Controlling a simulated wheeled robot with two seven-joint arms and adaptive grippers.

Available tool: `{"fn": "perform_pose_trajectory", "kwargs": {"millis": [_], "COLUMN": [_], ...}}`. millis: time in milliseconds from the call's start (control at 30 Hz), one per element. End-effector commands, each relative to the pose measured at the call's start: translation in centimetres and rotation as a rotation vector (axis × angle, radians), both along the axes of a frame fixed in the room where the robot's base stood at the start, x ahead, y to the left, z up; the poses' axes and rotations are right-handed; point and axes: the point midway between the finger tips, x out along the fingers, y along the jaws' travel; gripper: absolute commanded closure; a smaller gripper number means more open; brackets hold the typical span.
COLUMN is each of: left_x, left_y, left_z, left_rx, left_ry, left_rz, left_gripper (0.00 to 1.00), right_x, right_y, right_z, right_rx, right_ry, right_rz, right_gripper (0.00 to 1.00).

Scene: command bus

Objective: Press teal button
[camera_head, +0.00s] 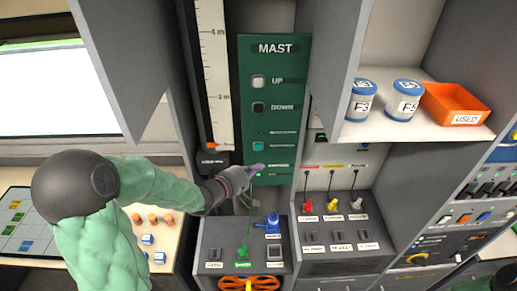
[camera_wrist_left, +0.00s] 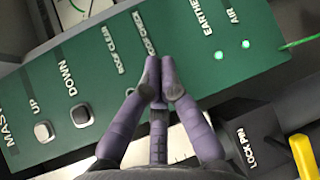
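The teal button (camera_head: 258,146) is a small square on the green MAST panel (camera_head: 290,120), below the UP (camera_head: 258,82) and DOWN (camera_head: 258,108) buttons. My left gripper (camera_head: 256,169) is at the lower part of the panel, just below the teal button in the head view. In the left wrist view its purple-grey fingers (camera_wrist_left: 160,75) are closed together with nothing seen between them. They lie in front of the panel and the teal button does not show there, apparently hidden behind them. Contact with the panel cannot be told. My right gripper is not in view.
Below the panel is a console (camera_head: 240,250) with a blue connector (camera_head: 271,224) and an orange reel (camera_head: 249,284). Two small green lamps glow (camera_wrist_left: 232,50) by EARTHED and AIR. A grey partition (camera_head: 325,70) stands right of the panel. A yellow handle (camera_wrist_left: 303,156) is near the gripper.

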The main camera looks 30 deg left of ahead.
Motion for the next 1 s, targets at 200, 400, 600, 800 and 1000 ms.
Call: {"fn": "perform_pose_trajectory", "kwargs": {"millis": [200,400,600,800,1000], "left_x": [2.4,4.2,5.1,5.2,5.2], "left_y": [1.5,2.6,3.1,3.2,3.2], "left_z": [-0.1,0.2,0.0,0.0,0.0], "left_rx": [0.000,-0.001,-0.001,0.000,0.000], "left_ry": [0.000,0.001,0.001,0.000,0.000], "left_rz": [0.000,0.000,-0.001,0.000,0.000], "left_gripper": [1.00,1.00,1.00,1.00,1.00], "right_x": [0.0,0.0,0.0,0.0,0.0], "right_y": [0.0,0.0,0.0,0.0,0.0], "right_z": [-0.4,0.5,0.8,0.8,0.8], "right_rx": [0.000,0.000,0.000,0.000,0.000], "right_ry": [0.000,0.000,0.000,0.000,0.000], "right_rz": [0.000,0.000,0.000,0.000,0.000], "right_gripper": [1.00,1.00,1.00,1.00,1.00]}}
